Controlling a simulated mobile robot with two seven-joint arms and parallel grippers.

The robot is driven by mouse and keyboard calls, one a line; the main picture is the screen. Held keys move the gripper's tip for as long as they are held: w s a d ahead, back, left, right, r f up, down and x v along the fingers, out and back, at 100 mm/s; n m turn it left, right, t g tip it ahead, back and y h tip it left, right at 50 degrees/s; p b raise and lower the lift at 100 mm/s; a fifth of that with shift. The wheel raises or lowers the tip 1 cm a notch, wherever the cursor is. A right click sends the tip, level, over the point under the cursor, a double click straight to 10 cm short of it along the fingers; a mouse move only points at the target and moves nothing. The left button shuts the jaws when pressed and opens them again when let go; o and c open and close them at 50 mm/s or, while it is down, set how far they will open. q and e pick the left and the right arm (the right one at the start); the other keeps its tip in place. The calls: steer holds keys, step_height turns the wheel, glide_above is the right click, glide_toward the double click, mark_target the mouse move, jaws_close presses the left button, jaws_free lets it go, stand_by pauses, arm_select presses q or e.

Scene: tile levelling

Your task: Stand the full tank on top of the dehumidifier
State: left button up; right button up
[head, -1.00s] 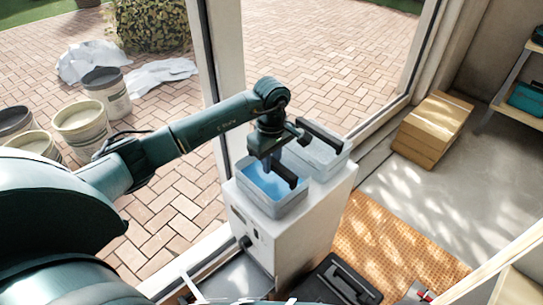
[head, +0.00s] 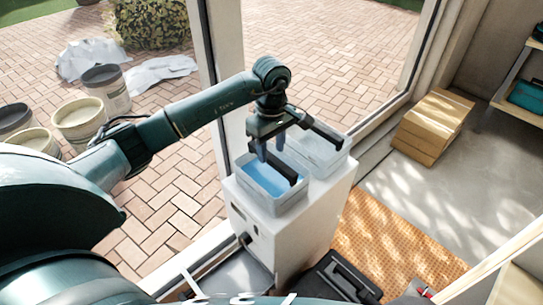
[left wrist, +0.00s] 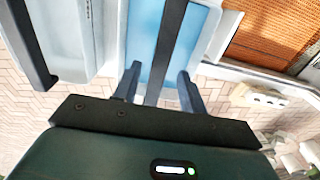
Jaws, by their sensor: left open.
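The full tank (head: 274,205), a pale box with blue water and a black handle, stands upright on top of the white dehumidifier (head: 308,232). A second, greyish tank (head: 335,165) with a black handle stands beside it on the same top, and no blue water shows in it. My left gripper (head: 271,147) is open and empty above the full tank. In the left wrist view, the full tank's black handle (left wrist: 168,45) runs up between the two spread fingertips (left wrist: 158,78). The greyish tank (left wrist: 80,35) is at the left there. My right gripper is not in view.
A window frame post (head: 222,90) rises close behind my left arm. A black case (head: 340,278) lies in front of the dehumidifier. An orange mat (head: 390,245) and stacked cardboard boxes (head: 432,125) are to the right. Several buckets (head: 80,122) stand outside on the paving.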

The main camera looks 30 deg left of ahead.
arm_select(q)
step_height(320, 180, up, 9)
steer(key=s+d+f+n+g+h, duration=0.1)
steer(key=s+d+f+h, duration=0.25)
steer(key=d, duration=0.45)
steer(key=s+d+f+g+h, duration=0.1)
steer(key=s+d+f+h, duration=0.3)
steer(key=d, duration=0.5)
steer(key=s+d+r+n+t+h, duration=0.4)
steer(key=d+r+n+h, duration=0.4)
steer(key=n+h, duration=0.5)
steer(key=w+a+f+n+t+y, duration=0.1)
steer(key=a+f+n+t+y, duration=0.15)
steer(key=n+t, duration=0.45)
steer(key=a+f+n+t+y, duration=0.2)
steer(key=n+t+y, duration=0.15)
steer(key=n, duration=0.75)
steer(key=w+a+f+n+t+y, duration=0.1)
steer(key=a+f+n+t+y, duration=0.3)
steer(key=n, duration=0.6)
steer(key=s+a+f+n+g+y, duration=0.3)
steer(key=s+f+n+g+y, duration=0.2)
steer(key=s+f+n, duration=0.5)
step_height(320, 180, down, 3)
steer(key=n+y, duration=0.1)
steer(key=n, duration=0.1)
steer(key=shift+s+a+n+b, duration=0.2)
steer(key=shift+n+b, duration=0.1)
steer(key=shift+n, duration=0.1)
